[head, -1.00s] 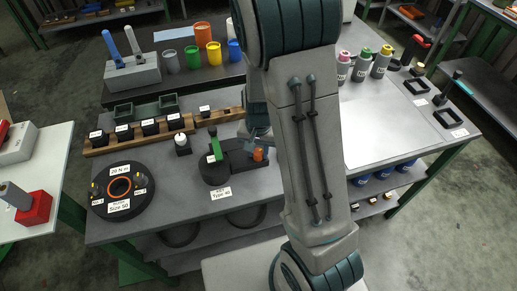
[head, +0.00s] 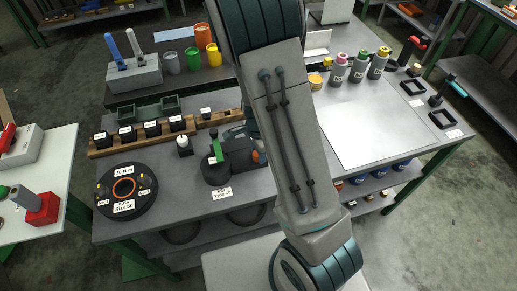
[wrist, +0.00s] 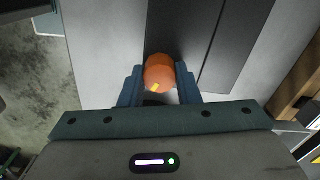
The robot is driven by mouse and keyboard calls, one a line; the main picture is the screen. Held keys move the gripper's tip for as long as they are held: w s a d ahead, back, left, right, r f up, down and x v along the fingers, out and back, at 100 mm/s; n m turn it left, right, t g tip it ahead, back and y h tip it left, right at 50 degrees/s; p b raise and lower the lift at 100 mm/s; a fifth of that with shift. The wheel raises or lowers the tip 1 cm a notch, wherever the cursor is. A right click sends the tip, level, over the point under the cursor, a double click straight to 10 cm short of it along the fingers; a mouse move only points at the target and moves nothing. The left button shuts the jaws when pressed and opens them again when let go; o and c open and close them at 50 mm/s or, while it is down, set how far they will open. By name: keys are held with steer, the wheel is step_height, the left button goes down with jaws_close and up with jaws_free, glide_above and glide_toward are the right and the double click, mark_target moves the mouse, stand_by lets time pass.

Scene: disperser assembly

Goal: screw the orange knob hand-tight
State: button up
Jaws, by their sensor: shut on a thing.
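The orange knob (wrist: 160,70) sits between the two blue fingers of my gripper (wrist: 159,82) in the wrist view. The fingers are shut on it from both sides, and a small yellow mark shows on its near side. A dark bar-shaped part lies beyond the knob. My arm hides most of the gripper there. The assembly has a green upright part (head: 217,150) and a "Type 40" label in front. I cannot tell how tightly the knob sits.
A round black fixture (head: 124,190) stands left of the assembly, with a small white-topped bottle (head: 184,146) between. A wooden rack (head: 140,140) of black blocks lies behind. Several bottles (head: 358,68) stand at the back right. The white panel (head: 375,120) right of my arm is clear.

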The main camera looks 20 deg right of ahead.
steer(key=shift+w+m, duration=0.1)
steer(key=shift+m, duration=0.5)
steer(key=o, duration=1)
steer(key=shift+c, duration=0.2)
steer(key=shift+r, duration=0.1)
step_height(320, 180, up, 14)
steer(key=p, duration=0.2)
steer(key=shift+f, duration=0.2)
